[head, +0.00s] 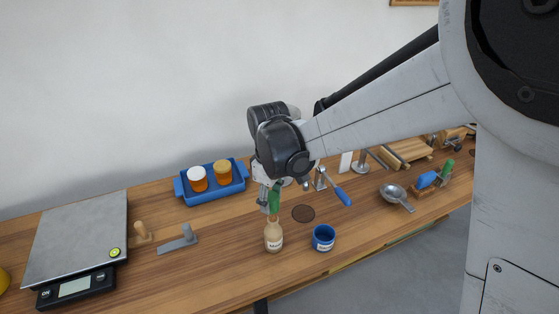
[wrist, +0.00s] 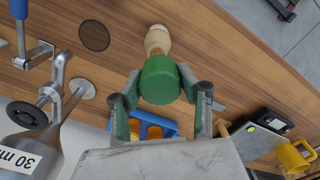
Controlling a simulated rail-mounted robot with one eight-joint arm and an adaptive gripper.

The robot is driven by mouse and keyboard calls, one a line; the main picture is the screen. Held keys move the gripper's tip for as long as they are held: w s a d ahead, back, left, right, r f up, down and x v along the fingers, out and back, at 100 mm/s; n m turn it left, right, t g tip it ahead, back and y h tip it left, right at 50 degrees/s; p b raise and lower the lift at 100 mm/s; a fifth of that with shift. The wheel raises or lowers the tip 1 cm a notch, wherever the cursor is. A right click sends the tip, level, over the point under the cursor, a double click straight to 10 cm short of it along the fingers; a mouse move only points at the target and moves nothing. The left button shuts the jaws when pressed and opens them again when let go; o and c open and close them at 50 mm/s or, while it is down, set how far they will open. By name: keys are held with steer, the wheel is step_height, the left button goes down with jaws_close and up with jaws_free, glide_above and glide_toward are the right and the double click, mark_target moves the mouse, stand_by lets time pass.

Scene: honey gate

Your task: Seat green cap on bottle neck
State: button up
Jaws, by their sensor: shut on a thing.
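My gripper (head: 270,203) is shut on the green cap (head: 275,201), which it holds directly above a beige labelled bottle (head: 273,238) standing upright on the wooden table. In the wrist view the green cap (wrist: 160,82) sits between the two fingers of my gripper (wrist: 160,95).
A blue cup (head: 323,238) stands right of the bottle, with a dark round patch (head: 303,213) behind. A blue tray (head: 243,180) holds two jars. A scale (head: 80,240) stands left. A blue-handled lever (head: 341,195) and a metal scoop (head: 394,192) are to the right.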

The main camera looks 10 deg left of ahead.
mark_target(273, 217)
steer(key=shift+w+d, duration=0.15)
steer(key=shift+f+b, duration=0.1)
steer(key=shift+b, duration=0.25)
steer(key=shift+f+b, duration=1.65)
steer(key=shift+f, duration=0.25)
steer(key=shift+c, duration=0.6)
steer(key=shift+m, duration=0.7)
steer(key=shift+b, duration=0.35)
steer(key=shift+f+b, duration=1.5)
stand_by(2.5)
